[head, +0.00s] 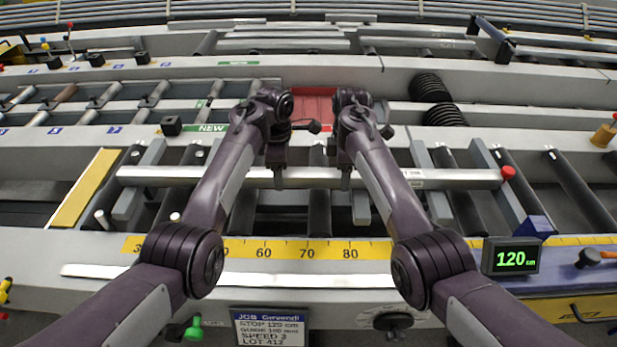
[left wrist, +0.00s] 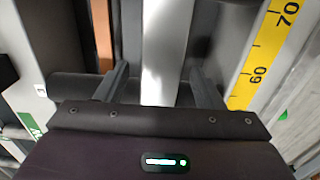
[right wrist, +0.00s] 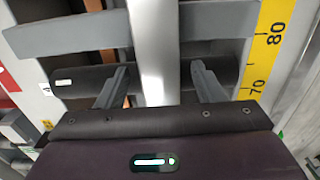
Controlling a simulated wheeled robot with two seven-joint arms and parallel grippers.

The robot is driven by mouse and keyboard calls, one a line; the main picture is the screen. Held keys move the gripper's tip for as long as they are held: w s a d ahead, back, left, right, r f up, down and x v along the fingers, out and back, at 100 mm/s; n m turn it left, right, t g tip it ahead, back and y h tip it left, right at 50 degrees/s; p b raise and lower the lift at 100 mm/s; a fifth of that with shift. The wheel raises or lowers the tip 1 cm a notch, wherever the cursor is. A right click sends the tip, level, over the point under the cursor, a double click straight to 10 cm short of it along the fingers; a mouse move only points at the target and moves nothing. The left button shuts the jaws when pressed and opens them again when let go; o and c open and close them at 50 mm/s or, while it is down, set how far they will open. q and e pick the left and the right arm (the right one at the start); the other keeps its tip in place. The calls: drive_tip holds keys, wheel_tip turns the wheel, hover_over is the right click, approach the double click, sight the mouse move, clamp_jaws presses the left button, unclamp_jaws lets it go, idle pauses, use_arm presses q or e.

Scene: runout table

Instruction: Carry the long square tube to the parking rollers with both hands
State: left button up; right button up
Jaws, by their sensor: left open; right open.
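The long square tube (head: 225,177) is pale metal and lies level across the dark rollers of the near table, with a white label towards its right end. My left gripper (head: 278,178) is over its middle, with open fingers on either side of the tube (left wrist: 166,50) and gaps showing in the left wrist view. My right gripper (head: 345,178) is open a little further right, its fingers also either side of the tube (right wrist: 154,50), not closed on it. Rollers (head: 65,97) lie in a lane behind at the left; no label in view names the parking rollers.
A red knob (head: 508,173) is at the tube's right end. A yellow ruler (head: 307,251) runs along the front edge, beside a display reading 120 cm (head: 516,259). Black coils (head: 432,88) and a red plate (head: 313,103) stand behind. A blue block (head: 533,228) sits front right.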

use_arm(q)
drive_tip(key=shift+f, duration=0.6)
use_arm(e)
drive_tip(key=shift+f, duration=0.6)
use_arm(q)
clamp_jaws()
use_arm(e)
clamp_jaws()
use_arm(q)
drive_tip(key=shift+r, duration=0.15)
use_arm(e)
drive_tip(key=shift+r, duration=0.15)
